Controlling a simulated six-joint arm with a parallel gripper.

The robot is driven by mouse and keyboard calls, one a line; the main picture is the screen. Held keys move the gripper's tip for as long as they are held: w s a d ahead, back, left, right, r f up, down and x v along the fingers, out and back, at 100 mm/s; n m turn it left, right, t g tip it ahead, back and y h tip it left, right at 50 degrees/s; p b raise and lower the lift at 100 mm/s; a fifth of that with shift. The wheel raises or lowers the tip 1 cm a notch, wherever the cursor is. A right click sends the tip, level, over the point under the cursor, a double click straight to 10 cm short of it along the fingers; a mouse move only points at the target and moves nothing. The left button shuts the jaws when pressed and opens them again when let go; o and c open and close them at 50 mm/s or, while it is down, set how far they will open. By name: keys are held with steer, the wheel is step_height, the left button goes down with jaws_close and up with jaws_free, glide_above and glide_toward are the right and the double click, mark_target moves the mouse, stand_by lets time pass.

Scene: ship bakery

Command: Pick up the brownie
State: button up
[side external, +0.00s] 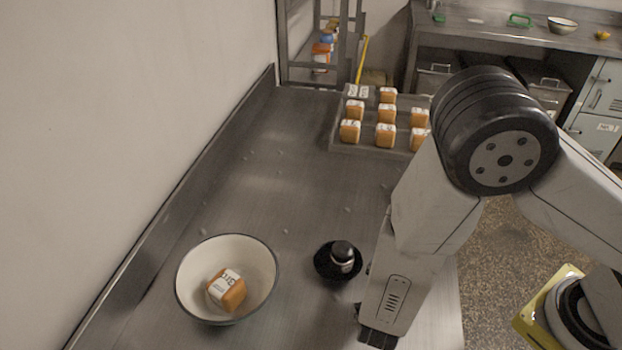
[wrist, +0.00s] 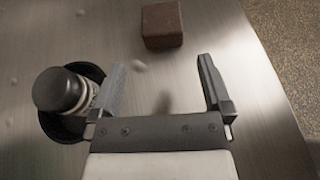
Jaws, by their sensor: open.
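The brownie (wrist: 162,25) is a dark brown block lying on the steel counter in the wrist view, ahead of my fingertips and about midway between them. My gripper (wrist: 163,72) is open and empty, with its two fingers apart and bare counter between them. In the side external view my arm hides the brownie. My gripper (side external: 377,338) shows there only in part, low at the front of the counter, right of the black dish.
A black-lidded jar (side external: 342,256) stands in a black dish (side external: 325,266), close to my left finger in the wrist view. A white bowl (side external: 268,262) holds an orange wrapped block (side external: 228,290). A tray (side external: 340,148) with several similar blocks sits at the back. The counter's middle is clear.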

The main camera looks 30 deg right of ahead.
steer(key=shift+d, duration=0.1)
steer(key=shift+x, duration=1.25)
steer(key=shift+x, duration=2.6)
steer(key=shift+s+f, duration=0.1)
steer(key=shift+s, duration=0.05)
steer(key=shift+c, duration=0.2)
steer(key=c, duration=1.1)
